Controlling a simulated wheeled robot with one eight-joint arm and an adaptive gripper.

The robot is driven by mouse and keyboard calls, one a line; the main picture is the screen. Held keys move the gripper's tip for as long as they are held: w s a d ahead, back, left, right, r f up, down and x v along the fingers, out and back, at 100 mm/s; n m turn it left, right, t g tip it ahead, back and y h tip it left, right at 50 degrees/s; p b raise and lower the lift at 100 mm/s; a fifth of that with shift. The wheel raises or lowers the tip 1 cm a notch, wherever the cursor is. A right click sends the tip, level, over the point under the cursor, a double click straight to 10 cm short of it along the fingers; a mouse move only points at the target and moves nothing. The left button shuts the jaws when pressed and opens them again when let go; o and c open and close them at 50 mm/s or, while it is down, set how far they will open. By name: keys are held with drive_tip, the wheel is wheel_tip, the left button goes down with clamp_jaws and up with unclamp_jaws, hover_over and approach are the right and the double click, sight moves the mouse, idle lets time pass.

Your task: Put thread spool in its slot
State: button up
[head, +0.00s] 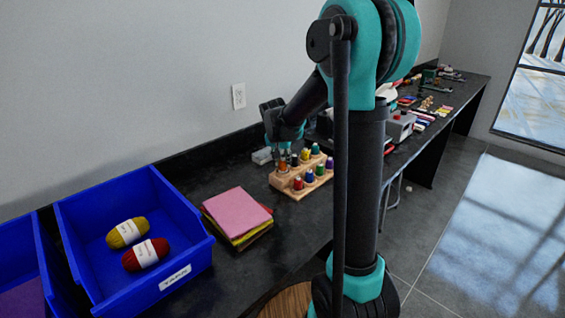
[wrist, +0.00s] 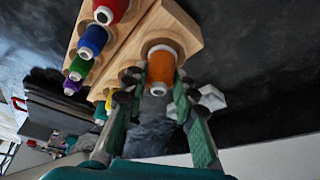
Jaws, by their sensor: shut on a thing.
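An orange thread spool (wrist: 161,68) is between the fingers of my gripper (wrist: 152,100) in the wrist view. My gripper is shut on it. The spool is at one end of the back row of the wooden spool rack (wrist: 178,25), its far end close to the wood. I cannot tell whether it sits fully in a slot or just above it. In the head view my gripper (head: 282,160) is over the left back part of the rack (head: 302,193), with the orange spool (head: 283,167) below it. The slot under the spool is hidden.
The rack holds other spools, including red (wrist: 110,8), blue (wrist: 92,38) and green (wrist: 81,66). Folded felt sheets (head: 237,212) lie left of the rack. A blue yarn bin (head: 190,240) stands further left. Tools and boxes crowd the counter beyond my arm.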

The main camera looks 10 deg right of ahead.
drive_tip(key=shift+f, duration=0.25)
drive_tip(key=shift+f, duration=0.25)
drive_tip(key=o, duration=1)
drive_tip(key=shift+r, duration=0.1)
